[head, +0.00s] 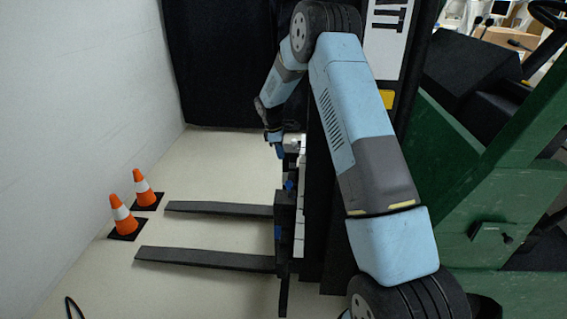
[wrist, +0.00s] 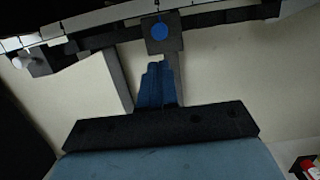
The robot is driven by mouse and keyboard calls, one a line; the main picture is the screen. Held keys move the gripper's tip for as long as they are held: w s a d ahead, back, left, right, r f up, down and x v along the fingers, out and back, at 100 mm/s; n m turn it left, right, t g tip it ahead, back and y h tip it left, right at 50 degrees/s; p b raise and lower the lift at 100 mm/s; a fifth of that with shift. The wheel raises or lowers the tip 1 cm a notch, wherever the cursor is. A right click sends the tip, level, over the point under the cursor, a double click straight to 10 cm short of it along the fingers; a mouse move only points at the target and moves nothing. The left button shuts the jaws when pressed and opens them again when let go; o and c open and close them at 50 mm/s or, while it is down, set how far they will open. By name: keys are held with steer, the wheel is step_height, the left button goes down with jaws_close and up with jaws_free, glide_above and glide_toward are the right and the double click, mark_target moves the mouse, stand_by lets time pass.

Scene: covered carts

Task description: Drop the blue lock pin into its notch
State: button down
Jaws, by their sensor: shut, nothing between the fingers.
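The blue lock pin shows in the wrist view as a round blue head (wrist: 159,32) on a dark square block (wrist: 177,42). In the head view, small blue parts show at the forklift's fork carriage (head: 284,262), one at its upper end (head: 290,186) and one lower on its side (head: 278,232); I cannot tell for sure which is the pin. My gripper (wrist: 158,66) has blue fingers close together, with nothing between them. In the head view my gripper (head: 278,151) hangs above the far end of the carriage. The notch cannot be made out, nor how deep the pin sits.
Two dark forks, a far one (head: 220,208) and a near one (head: 205,259), stick out left over the pale floor. Two orange cones (head: 122,217) (head: 143,186) stand left of them. The black mast and green forklift body (head: 470,190) fill the right side.

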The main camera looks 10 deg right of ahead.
mark_target(288, 182)
steer(key=f, duration=0.4)
steer(key=d+f, duration=0.1)
steer(key=f, duration=0.3)
steer(key=d+f, duration=0.1)
steer(key=f, duration=0.3)
steer(key=shift+s+d+f, duration=0.2)
steer(key=shift+f, duration=0.1)
steer(key=shift+f, duration=0.1)
steer(key=shift+s+f, duration=0.1)
steer(key=shift+f, duration=1.55)
step_height(288, 182, up, 14)
steer(key=a, duration=0.2)
steer(key=shift+w+a, duration=0.3)
steer(key=shift+a, duration=0.05)
